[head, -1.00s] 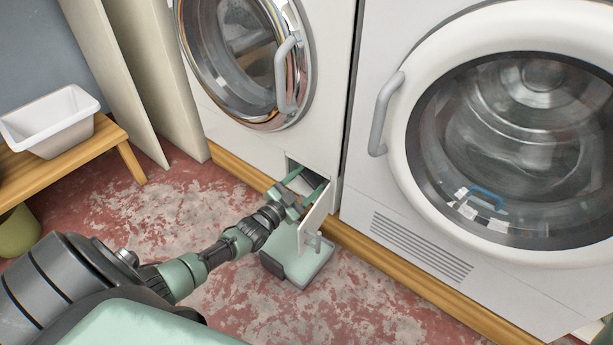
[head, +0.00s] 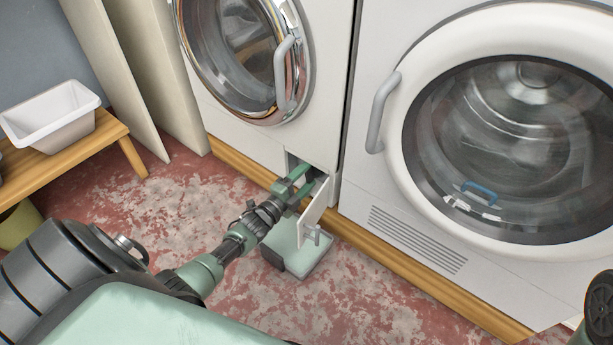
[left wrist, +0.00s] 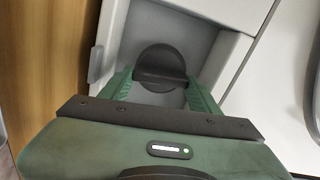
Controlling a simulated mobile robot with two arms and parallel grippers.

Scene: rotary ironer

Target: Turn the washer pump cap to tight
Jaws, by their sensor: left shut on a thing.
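The washer pump cap (left wrist: 160,62) is a dark round knob with a raised bar across it, seen in the left wrist view inside the small recess low on the washer front. The bar lies roughly level in that view. My left gripper (head: 304,181) reaches into the recess, and its green fingers (left wrist: 160,92) are shut on the cap, one on each side of the bar. In the head view the cap is hidden by the gripper and the recess. The small white hatch door (head: 313,215) stands open just right of the gripper.
A pale green tray (head: 300,254) lies on the floor below the hatch. The washer (head: 255,142) and a second machine (head: 375,190) stand side by side on a wooden plinth. A wooden bench (head: 85,150) with a white basin (head: 50,118) is at left. The floor between is clear.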

